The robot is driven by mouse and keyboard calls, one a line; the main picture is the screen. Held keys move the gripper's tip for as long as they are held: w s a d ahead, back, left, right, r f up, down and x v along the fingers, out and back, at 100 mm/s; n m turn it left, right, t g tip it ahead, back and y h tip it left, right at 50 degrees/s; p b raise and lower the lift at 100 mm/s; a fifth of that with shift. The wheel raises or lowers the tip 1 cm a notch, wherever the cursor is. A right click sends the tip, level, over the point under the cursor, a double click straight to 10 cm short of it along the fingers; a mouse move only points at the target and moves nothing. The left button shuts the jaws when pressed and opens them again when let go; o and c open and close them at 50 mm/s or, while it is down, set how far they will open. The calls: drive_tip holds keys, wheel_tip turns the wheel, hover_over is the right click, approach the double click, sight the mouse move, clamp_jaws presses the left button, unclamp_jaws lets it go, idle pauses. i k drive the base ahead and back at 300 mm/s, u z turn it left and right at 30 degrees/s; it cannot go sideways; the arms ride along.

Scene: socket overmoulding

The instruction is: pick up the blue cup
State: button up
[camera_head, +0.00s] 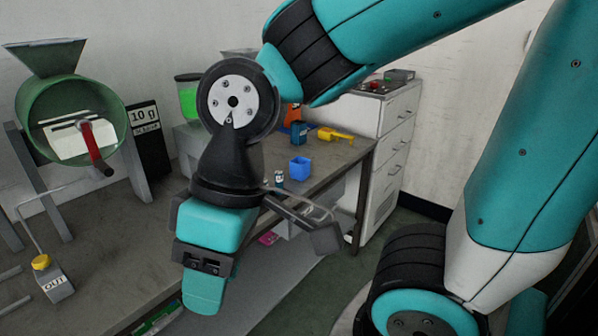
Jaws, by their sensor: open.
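The blue cup (300,168) stands upright on the workbench near its right edge, with its open top visible. My gripper (252,238) hangs in front of the bench, nearer the camera, to the lower left of the cup in the picture. It is open and apart from the cup. One finger reaches out to the right on its linkage; the other is mostly hidden behind the teal body.
Behind the cup are a dark blue container (299,132) and a yellow tool (335,134). A small bottle (279,177) stands left of the cup. A green drum machine (71,105) is at left. White drawers (398,135) stand beyond the bench (110,235).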

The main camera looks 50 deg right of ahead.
sight(300, 167)
drive_tip(key=z, duration=0.55)
drive_tip(key=k, duration=0.65)
drive_tip(key=z, duration=1.2)
drive_tip(key=i, duration=1.45)
drive_tip(key=u, duration=0.6)
drive_tip(key=i, duration=0.7)
drive_tip(key=u, duration=0.6)
